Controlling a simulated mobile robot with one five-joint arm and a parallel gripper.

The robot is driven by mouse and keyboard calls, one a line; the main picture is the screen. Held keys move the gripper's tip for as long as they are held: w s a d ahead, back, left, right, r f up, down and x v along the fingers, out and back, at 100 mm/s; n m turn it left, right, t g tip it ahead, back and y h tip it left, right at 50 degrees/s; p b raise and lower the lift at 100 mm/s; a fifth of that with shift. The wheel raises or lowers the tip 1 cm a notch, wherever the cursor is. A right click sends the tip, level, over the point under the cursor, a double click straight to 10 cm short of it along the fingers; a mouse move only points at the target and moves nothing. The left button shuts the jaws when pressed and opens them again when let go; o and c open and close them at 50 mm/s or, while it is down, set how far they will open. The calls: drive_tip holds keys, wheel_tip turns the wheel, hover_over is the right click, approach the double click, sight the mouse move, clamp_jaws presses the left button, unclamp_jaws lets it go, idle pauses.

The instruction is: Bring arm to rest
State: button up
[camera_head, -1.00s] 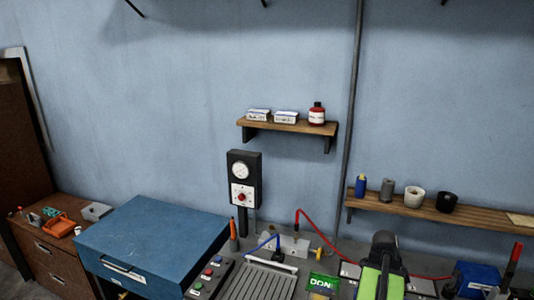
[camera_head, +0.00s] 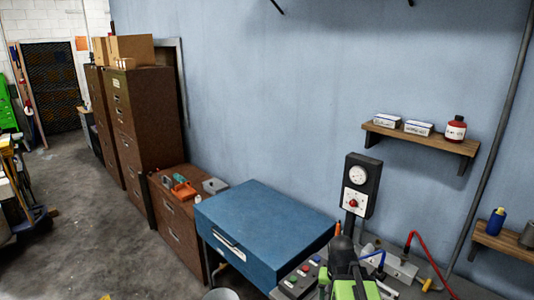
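My green and black arm shows at the bottom edge, right of the middle, in the head view. Its rounded black top overlaps the workbench and the control box. The fingers of my gripper do not show, so I cannot see whether they hold anything.
A blue metal case (camera_head: 262,228) stands left of my arm, beside a button control box (camera_head: 299,279). A gauge panel (camera_head: 360,186) rises behind the bench. A wooden shelf (camera_head: 421,138) is on the wall.

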drive_tip(key=a+f+n+b, duration=0.2)
drive_tip(key=a+n, duration=0.3)
drive_tip(key=a, duration=0.6)
wheel_tip(320, 180, down, 13)
drive_tip(key=s+b, duration=0.2)
drive_tip(key=b, duration=1.1)
drive_tip(key=shift+d+m+g+y, duration=0.2)
drive_tip(key=shift+m+g+y, duration=0.1)
drive_tip(key=shift+y, duration=0.1)
